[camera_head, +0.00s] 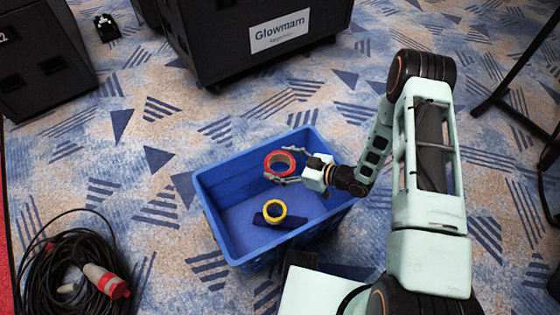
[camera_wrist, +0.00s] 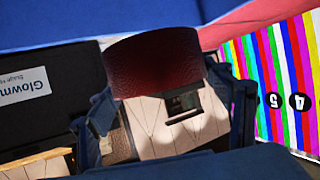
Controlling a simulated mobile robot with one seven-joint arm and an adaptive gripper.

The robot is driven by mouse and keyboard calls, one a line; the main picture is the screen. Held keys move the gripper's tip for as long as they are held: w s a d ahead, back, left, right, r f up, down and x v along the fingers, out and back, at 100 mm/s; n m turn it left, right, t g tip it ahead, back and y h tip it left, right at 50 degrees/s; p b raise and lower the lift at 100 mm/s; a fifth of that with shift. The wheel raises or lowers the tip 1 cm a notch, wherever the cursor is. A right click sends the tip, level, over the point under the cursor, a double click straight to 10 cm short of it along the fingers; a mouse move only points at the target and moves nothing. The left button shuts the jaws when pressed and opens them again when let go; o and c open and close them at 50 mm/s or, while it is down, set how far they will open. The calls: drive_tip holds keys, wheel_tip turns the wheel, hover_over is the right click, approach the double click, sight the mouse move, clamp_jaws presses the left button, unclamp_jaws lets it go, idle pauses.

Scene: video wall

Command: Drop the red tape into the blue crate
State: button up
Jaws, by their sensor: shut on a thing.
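The red tape (camera_head: 269,164) is a roll with a tan core. It is in my gripper (camera_head: 284,179), over the back part of the blue crate (camera_head: 222,241) in the head view. In the wrist view the tape (camera_wrist: 155,62) shows dark red between the fingers of my gripper (camera_wrist: 165,105). My gripper is shut on it. The crate's open inside lies below the tape. A roll of yellow tape (camera_head: 282,211) and a dark blue item (camera_head: 258,220) are in the crate.
Black cases stand behind the crate, one labelled Glowmarn (camera_head: 280,34). A coiled black cable (camera_head: 50,270) with a red plug (camera_head: 112,287) lies at lower left. Black stand legs (camera_head: 510,82) are at right. Patterned carpet (camera_head: 150,160) is clear left of the crate.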

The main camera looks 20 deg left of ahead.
wheel_tip(320, 180, down, 4)
drive_tip(key=shift+r+b, duration=0.1)
drive_tip(key=shift+b, duration=1)
drive_tip(key=o, duration=1.5)
drive_tip(key=v, duration=1.2)
